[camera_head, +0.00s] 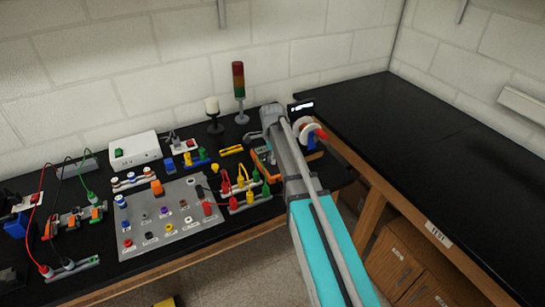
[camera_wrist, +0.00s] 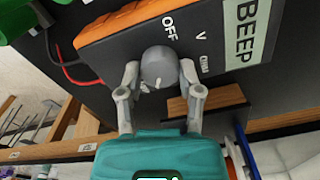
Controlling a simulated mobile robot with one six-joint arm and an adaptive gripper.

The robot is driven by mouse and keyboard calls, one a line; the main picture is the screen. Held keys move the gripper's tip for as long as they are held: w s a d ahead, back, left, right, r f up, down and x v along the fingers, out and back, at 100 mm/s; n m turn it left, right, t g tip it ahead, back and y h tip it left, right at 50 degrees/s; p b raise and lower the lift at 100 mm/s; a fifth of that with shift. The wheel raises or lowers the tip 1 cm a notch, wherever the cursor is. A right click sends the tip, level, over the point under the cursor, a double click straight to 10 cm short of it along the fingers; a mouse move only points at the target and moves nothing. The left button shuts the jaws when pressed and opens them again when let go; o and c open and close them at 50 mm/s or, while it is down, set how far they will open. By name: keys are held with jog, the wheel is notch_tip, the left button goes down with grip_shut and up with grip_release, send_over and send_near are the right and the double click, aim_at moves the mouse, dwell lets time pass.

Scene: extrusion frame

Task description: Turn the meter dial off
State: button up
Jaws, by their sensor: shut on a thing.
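The meter shows in the wrist view as a dark face (camera_wrist: 105,62) with an orange edge and the printed words OFF and V. Its round grey dial (camera_wrist: 159,64) sits beside these labels. My gripper (camera_wrist: 159,76) has one finger on each side of the dial and is shut on it. I cannot tell which label the dial points to. In the head view an orange edge of the meter (camera_head: 264,160) shows beside my arm, which hides much of it. My fingertips are hidden in that view.
A grey panel (camera_head: 165,245) with knobs and sockets lies left of my arm, with colored plugs (camera_head: 245,185) between. A stack light (camera_head: 239,85) and a white-topped post (camera_head: 212,108) stand behind. A spool (camera_head: 305,128) is close on the right. The right bench (camera_head: 440,150) is clear.

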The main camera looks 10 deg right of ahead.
grip_shut()
